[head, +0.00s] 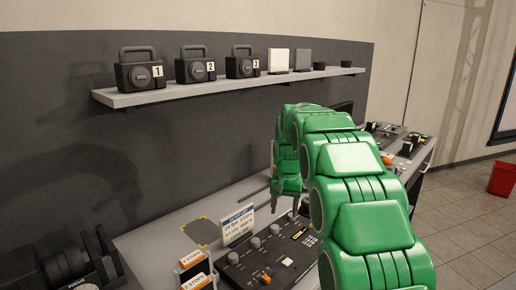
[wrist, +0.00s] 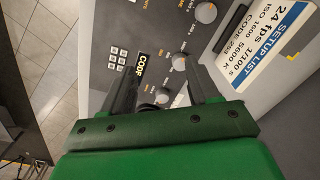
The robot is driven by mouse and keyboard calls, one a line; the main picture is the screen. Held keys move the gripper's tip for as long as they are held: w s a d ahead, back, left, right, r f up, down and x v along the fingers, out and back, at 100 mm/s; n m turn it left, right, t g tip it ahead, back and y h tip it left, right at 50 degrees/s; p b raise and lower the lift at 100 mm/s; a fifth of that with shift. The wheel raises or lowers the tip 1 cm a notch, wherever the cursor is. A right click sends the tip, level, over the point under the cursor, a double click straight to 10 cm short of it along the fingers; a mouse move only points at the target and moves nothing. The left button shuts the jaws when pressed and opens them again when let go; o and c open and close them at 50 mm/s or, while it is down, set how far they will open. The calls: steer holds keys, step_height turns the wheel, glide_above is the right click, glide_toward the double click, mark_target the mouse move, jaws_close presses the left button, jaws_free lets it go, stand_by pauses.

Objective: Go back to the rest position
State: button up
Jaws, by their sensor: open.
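My green arm reaches over the desk in the head view, bent with its end pointing down. My gripper (head: 287,206) hangs above the far part of the dark control panel (head: 262,258). In the wrist view my gripper (wrist: 160,80) has its two dark fingers apart, with nothing held between them. The control panel (wrist: 150,28) shows below it, with grey knobs, a keypad and a small display reading CODE. Whether the fingertips touch the panel is hard to tell.
A setup list card (head: 238,224) stands behind the panel, near orange-and-white boxes (head: 194,270). A shelf (head: 230,86) on the dark wall holds cameras numbered 1 to 3. A black focus device (head: 70,262) is at left. A red bin (head: 502,179) stands on open floor at right.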

steer(key=s+d+r, duration=0.1)
steer(key=s+r, duration=0.2)
steer(key=s, duration=0.3)
steer(key=s+d+r, duration=0.2)
steer(key=s, duration=0.5)
steer(key=s+d+f+n+g, duration=0.1)
steer(key=s, duration=1.8)
steer(key=s+d+f+n, duration=0.1)
steer(key=s+d, duration=0.1)
steer(key=s, duration=1.6)
steer(key=shift+s+f+n+g, duration=0.3)
steer(key=shift+s+f+g, duration=0.05)
steer(key=shift+f+g, duration=0.05)
